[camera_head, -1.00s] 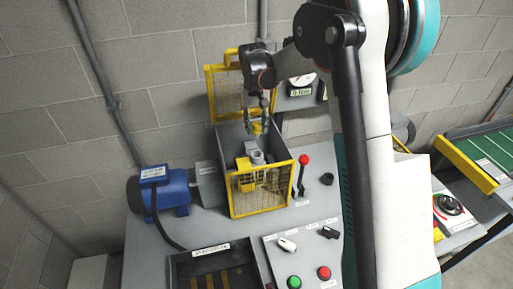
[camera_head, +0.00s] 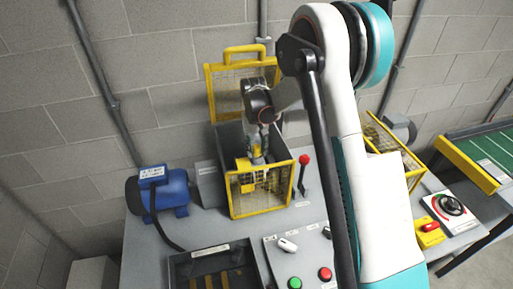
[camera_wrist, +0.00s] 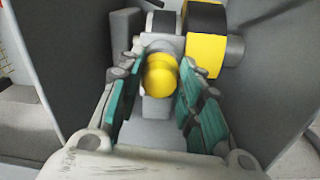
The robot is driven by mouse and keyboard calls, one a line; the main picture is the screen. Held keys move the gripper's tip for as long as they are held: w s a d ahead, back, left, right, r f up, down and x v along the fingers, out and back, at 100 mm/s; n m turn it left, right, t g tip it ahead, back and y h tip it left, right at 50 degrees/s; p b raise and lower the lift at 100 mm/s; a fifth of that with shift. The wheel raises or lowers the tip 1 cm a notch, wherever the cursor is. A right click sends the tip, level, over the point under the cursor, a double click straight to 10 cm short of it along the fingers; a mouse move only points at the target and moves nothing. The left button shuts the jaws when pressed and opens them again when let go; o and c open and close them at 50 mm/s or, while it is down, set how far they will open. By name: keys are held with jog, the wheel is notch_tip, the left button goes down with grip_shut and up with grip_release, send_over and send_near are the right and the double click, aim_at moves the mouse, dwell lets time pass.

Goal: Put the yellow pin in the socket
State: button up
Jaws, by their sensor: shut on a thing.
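The yellow pin (camera_wrist: 160,76), with a round yellow knob, sits between the teal finger pads of my gripper (camera_wrist: 158,92) in the wrist view. My gripper is shut on it. In the head view my gripper (camera_head: 261,144) is down inside the yellow-framed guard box (camera_head: 262,205), and the pin shows as a small yellow patch (camera_head: 257,152) at the fingertips. A grey block (camera_wrist: 157,110) lies directly below the knob in the wrist view. The socket mouth is hidden by the pin and fingers, so I cannot tell whether the pin is in it.
A yellow and black roller part (camera_wrist: 205,48) is close beside the fingers. The box's mesh lid (camera_head: 238,95) stands open behind. A red-knobbed lever (camera_head: 303,170) is right of the box, a blue motor (camera_head: 172,192) left. A grey tray (camera_head: 212,265) and button panel are in front.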

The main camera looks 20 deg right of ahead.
jog(key=shift+f, duration=0.2)
jog(key=o, duration=1.2)
jog(key=shift+c, duration=0.2)
jog(key=shift+r, duration=0.15)
